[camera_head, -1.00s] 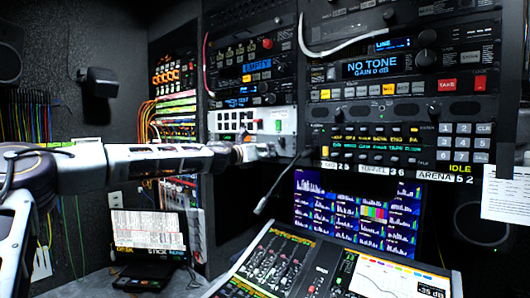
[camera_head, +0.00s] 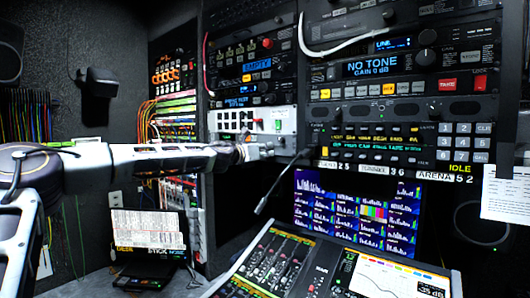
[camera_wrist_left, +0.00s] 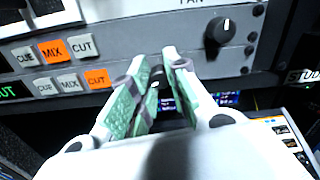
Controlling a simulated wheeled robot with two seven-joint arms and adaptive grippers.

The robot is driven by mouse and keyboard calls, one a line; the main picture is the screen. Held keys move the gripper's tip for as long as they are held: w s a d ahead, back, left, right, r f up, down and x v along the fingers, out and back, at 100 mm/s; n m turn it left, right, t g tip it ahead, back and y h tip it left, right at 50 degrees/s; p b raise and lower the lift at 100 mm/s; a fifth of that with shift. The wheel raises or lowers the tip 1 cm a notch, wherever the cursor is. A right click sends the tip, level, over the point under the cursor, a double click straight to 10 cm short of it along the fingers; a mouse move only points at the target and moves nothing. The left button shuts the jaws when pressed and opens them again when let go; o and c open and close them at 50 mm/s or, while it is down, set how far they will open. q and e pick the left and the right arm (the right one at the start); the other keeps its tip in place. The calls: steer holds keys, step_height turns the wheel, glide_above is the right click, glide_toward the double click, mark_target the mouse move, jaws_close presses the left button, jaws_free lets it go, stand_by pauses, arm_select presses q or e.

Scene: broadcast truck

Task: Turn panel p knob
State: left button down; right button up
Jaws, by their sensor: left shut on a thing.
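My left gripper (camera_head: 262,151) reaches in from the left to the lower right of a light grey panel (camera_head: 220,122) in the rack. In the left wrist view its green-padded fingers (camera_wrist_left: 156,78) are closed around a small dark knob (camera_wrist_left: 157,80), mostly hidden between the pads. A larger black knob with a white pointer line (camera_wrist_left: 220,31) sits on the grey panel up and right of the fingers, apart from them. My right gripper is not in view.
Orange and white CUT and MIX buttons (camera_wrist_left: 52,49) lie left of the fingers. A thin gooseneck (camera_head: 278,187) hangs just below and right of the gripper. A mixing console (camera_head: 320,272) and a screen (camera_head: 352,210) stand below; a small monitor (camera_head: 148,232) stands lower left.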

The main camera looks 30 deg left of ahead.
arm_select(q)
steer(key=shift+n, duration=2.5)
steer(key=c, duration=1.3)
jaws_free()
steer(key=shift+s+a+f, duration=0.1)
steer(key=shift+s+a, duration=0.1)
steer(key=shift+s, duration=1.75)
steer(key=shift+s+a+r, duration=0.1)
steer(key=shift+s+a, duration=0.05)
steer(key=shift+s, duration=1.85)
steer(key=shift+s+a+f, duration=0.1)
steer(key=shift+s+a, duration=0.1)
steer(key=shift+s, duration=1.75)
steer(key=shift+n, duration=0.4)
